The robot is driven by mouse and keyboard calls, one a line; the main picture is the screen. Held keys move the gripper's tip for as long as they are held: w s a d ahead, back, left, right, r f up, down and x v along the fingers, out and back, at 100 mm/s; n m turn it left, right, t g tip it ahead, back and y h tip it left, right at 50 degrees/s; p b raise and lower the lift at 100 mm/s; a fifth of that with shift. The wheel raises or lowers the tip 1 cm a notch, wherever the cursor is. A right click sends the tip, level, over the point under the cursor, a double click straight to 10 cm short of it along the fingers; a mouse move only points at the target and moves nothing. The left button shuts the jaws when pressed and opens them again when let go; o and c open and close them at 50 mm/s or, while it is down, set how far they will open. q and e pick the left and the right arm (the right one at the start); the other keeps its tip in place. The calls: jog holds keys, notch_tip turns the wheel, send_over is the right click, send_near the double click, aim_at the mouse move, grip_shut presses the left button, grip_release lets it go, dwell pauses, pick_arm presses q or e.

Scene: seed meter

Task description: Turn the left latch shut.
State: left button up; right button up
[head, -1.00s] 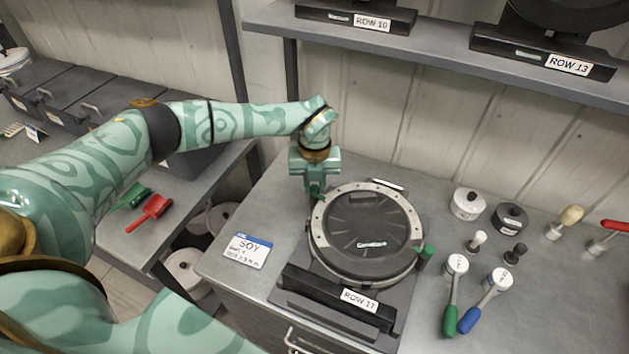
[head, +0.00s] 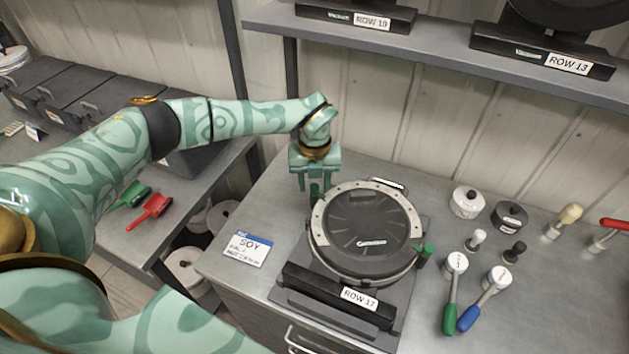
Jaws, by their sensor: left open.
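The seed meter (head: 365,228), a round dark disc housing with a pale metal rim, lies on the metal bench. The left latch (head: 317,190), a small green knob, is at the rim's upper left, partly hidden by my left gripper. My left gripper (head: 315,186) points down there, open, with one finger to each side of the green knob. I cannot tell whether a finger touches it. The right latch (head: 426,250), also green, sticks out at the rim's right side. My right gripper is not in view.
A ROW 17 block (head: 338,297) is at the meter's front. A SOY card (head: 249,249) lies to the left. A shelf (head: 440,50) runs above the back.

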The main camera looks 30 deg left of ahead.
aim_at(314, 186)
pick_arm(q)
notch_tip(314, 186, up, 16)
dwell(0.3)
dwell(0.4)
